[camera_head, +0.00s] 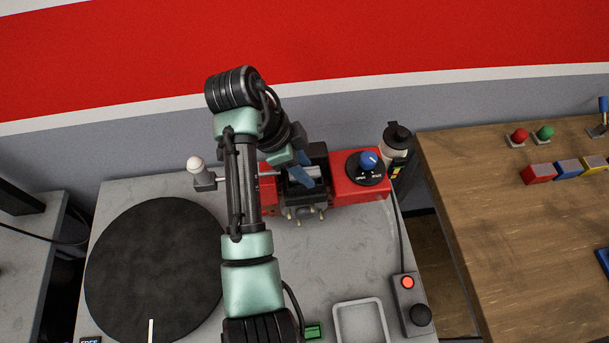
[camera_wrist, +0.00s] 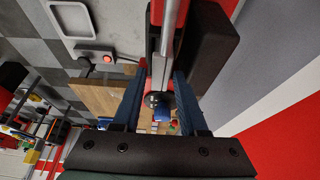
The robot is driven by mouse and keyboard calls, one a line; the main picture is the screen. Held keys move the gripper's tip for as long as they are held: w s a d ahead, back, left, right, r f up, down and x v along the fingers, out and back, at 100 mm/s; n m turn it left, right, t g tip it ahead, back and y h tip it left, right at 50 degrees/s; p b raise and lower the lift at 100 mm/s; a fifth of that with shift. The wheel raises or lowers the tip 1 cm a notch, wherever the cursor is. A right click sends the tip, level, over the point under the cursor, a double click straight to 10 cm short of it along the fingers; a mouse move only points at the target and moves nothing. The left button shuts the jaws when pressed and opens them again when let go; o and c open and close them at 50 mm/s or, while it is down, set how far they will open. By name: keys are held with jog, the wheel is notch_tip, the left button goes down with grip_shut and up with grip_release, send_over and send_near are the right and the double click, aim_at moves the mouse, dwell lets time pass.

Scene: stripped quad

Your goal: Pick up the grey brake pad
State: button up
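I cannot pick out a grey brake pad for certain in either view. My gripper (camera_head: 303,176) is over the dark middle part of a red machine (camera_head: 358,188), and my arm hides part of that machine. In the wrist view my gripper (camera_wrist: 158,82) shows two blue fingers standing apart. A silver rod (camera_wrist: 168,35) and red and black machine parts lie beyond and between them. No held object shows between the fingers, and contact with the machine cannot be told.
The grey bench holds a black disc (camera_head: 150,268) at left, a shallow tray (camera_head: 360,322) in front, and a control box with a red button (camera_head: 407,283). A dark bottle (camera_head: 397,145) stands behind. A wooden table (camera_head: 500,220) with coloured blocks is at right.

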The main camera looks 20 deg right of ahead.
grip_shut()
jog(key=shift+r, duration=0.15)
